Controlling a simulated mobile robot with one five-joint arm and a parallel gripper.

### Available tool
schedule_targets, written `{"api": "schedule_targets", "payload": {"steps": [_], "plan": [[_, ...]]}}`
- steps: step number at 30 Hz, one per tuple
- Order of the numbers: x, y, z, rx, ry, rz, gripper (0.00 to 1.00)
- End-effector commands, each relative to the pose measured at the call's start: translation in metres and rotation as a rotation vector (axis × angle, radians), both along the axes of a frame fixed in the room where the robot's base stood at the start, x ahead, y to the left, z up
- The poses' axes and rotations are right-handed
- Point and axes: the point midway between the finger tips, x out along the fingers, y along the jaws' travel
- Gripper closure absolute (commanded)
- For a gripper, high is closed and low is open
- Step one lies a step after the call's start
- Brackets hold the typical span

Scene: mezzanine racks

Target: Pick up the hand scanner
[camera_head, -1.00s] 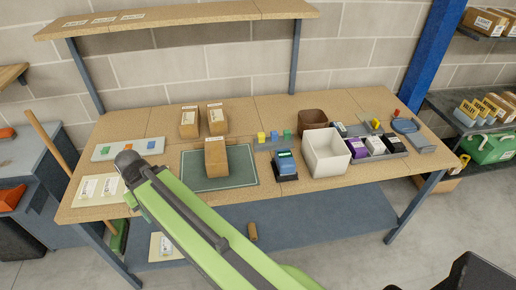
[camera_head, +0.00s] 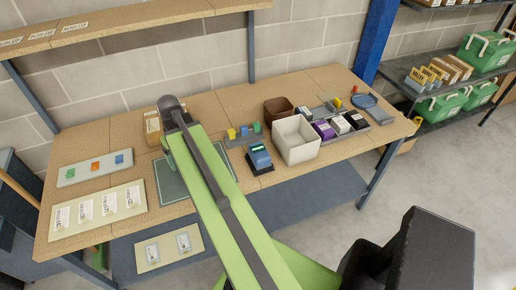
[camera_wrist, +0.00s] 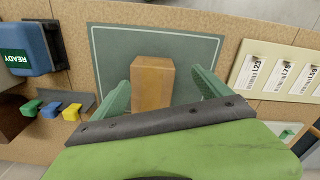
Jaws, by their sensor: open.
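A blue device with a green screen (camera_head: 258,157) stands on a dark base on the bench; it is the likeliest hand scanner, but I cannot be sure. In the wrist view the blue device (camera_wrist: 28,47) reads READY and sits at the upper left, apart from my gripper. My gripper (camera_wrist: 162,80) is open, its two green fingers on either side of a brown box (camera_wrist: 152,84) in the picture. I cannot tell whether the fingers are level with the box or above it.
A white bin (camera_head: 296,141) stands right of the device. Label cards (camera_head: 97,209) lie at the bench's left.

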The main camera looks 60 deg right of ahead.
Motion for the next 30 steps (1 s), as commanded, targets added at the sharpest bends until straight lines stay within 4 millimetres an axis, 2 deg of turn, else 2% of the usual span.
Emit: {"api": "schedule_targets", "payload": {"steps": [1,3,6,9,13,20,23,30], "plan": [[-0.021,-0.049,0.023,0.0,0.0,-0.066,0.13],[-0.055,-0.104,0.037,0.0,0.0,-0.136,0.13],[-0.104,-0.166,0.051,0.001,0.0,-0.222,0.13],[-0.144,-0.205,0.06,0.001,0.0,-0.28,0.13],[-0.172,-0.227,0.064,0.001,0.0,-0.316,0.13],[-0.176,-0.23,0.056,0.0,0.0,-0.32,0.13],[-0.176,-0.229,0.042,0.0,0.0,-0.32,0.13],[-0.176,-0.229,-0.009,0.0,0.0,-0.319,0.13]]}}
